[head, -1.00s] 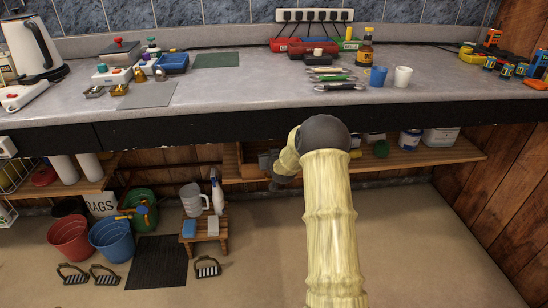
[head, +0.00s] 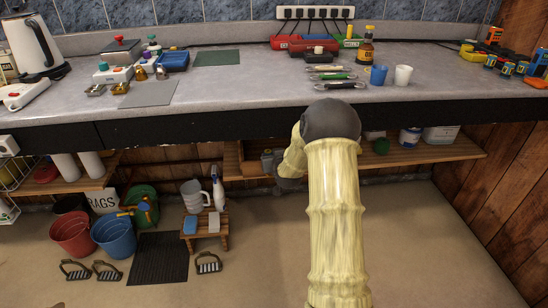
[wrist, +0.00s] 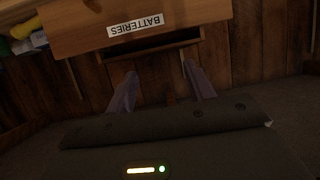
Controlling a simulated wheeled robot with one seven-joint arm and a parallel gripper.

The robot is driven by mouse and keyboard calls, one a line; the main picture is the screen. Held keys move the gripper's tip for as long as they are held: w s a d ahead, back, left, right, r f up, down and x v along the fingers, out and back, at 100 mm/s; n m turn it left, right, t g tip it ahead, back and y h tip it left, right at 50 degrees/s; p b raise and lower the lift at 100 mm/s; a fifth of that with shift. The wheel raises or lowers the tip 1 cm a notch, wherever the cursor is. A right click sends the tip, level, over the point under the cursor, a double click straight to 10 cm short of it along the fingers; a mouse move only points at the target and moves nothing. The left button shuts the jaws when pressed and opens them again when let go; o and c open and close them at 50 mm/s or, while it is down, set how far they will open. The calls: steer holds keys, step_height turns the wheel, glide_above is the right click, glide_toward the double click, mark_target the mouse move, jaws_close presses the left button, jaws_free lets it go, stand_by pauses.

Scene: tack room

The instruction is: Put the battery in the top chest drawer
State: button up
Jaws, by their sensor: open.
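My gripper (wrist: 160,88) is open in the wrist view, with nothing between its two fingers. A wooden front (wrist: 185,15) with an upside-down BATTERIES label (wrist: 135,25) lies just beyond the fingertips. A dark gap or bar runs along its edge; I cannot tell how far the drawer is open. In the head view the wooden chest (head: 232,163) is under the bench, partly hidden by my wrist. The fingertips are hidden there. Small blue and dark blocks (head: 507,68) at the bench's right end look like battery packs; I cannot single out the task's battery.
The bench (head: 240,88) overhangs the chest and my wrist. A low wooden shelf (head: 430,158) runs right of my arm. A small stool (head: 219,240), buckets (head: 113,236) and stirrups (head: 208,263) stand on the floor at left. The floor at right is clear.

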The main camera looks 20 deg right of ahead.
steer(key=s+a+r+n+g+y, duration=0.2)
steer(key=s+a+r+g, duration=0.15)
steer(key=s+a, duration=0.7)
steer(key=s+a+g, duration=0.3)
steer(key=s, duration=0.9)
steer(key=s+a+g, duration=0.4)
steer(key=s, duration=0.9)
steer(key=shift+r+y, duration=0.25)
steer(key=shift+y, duration=0.15)
steer(key=shift+w, duration=0.1)
